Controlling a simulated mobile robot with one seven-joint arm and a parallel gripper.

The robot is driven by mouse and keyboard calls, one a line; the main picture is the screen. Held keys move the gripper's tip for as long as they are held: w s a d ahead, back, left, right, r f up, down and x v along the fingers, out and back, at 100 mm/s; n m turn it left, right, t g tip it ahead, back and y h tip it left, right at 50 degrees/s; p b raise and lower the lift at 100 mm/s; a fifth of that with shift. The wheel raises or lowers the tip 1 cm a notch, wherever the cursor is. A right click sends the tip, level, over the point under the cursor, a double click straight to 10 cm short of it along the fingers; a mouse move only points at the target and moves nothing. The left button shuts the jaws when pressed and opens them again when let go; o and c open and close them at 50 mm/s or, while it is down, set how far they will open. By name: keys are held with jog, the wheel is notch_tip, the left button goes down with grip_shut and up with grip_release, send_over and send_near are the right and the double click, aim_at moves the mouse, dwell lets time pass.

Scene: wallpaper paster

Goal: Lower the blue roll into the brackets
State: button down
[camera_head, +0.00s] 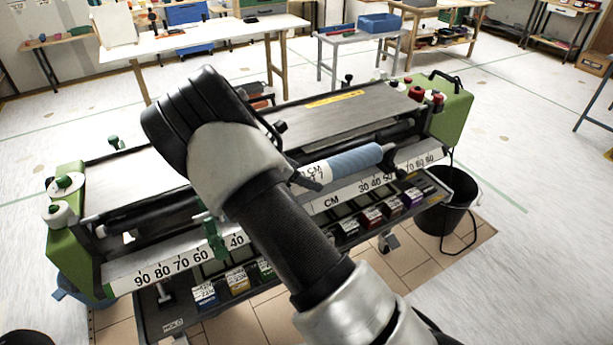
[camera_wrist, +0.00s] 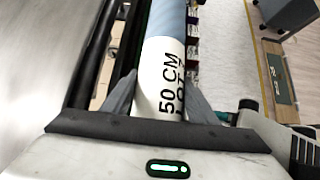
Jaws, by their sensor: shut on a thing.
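The blue roll (camera_head: 352,160) has a pale blue body and a white end band with black "50 CM" lettering. It lies lengthwise along the front of the pasting machine in the head view. My gripper (camera_head: 308,178) is shut on the white band. In the wrist view the roll (camera_wrist: 164,50) runs up from between the two grey fingers of my gripper (camera_wrist: 160,98). A dark bracket-like part (camera_head: 392,164) is close to the roll's right end; whether they touch I cannot tell. My arm hides the area left of the roll, including any bracket there.
The green-ended machine (camera_head: 452,105) has a numbered ruler rail (camera_head: 335,202) along its front. Below it is a tray with several small coloured boxes (camera_head: 372,217). A black bucket (camera_head: 447,215) stands at right. Work tables (camera_head: 215,40) stand behind, with open floor between.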

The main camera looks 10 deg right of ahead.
jog(key=shift+w, duration=0.1)
jog(key=c, duration=0.6)
grip_release()
jog(key=shift+c, duration=0.2)
jog(key=shift+f, duration=0.2)
jog(key=p+v, duration=0.1)
jog(key=v, duration=1.6)
jog(key=shift+a+r, duration=0.1)
jog(key=shift+r, duration=0.2)
jog(key=s+d+r+m+y+p, duration=0.2)
jog(key=s+d+r+m+y, duration=0.1)
jog(key=s+d+r+m, duration=0.35)
jog(key=s+d+r+m+y+p, duration=0.25)
jog(key=s+r+m, duration=0.35)
jog(key=r, duration=0.4)
jog(key=s+d+r+m+t+y+p, duration=0.1)
jog(key=s+r+m, duration=0.2)
jog(key=s, duration=0.6)
jog(key=s+d+r+m+t+y+p, duration=0.1)
jog(key=s+r+m+y+p, duration=0.1)
jog(key=s+m, duration=0.4)
jog(key=s+r, duration=0.1)
jog(key=s, duration=0.2)
jog(key=shift+d+t, duration=0.35)
jog(key=shift+t, duration=0.05)
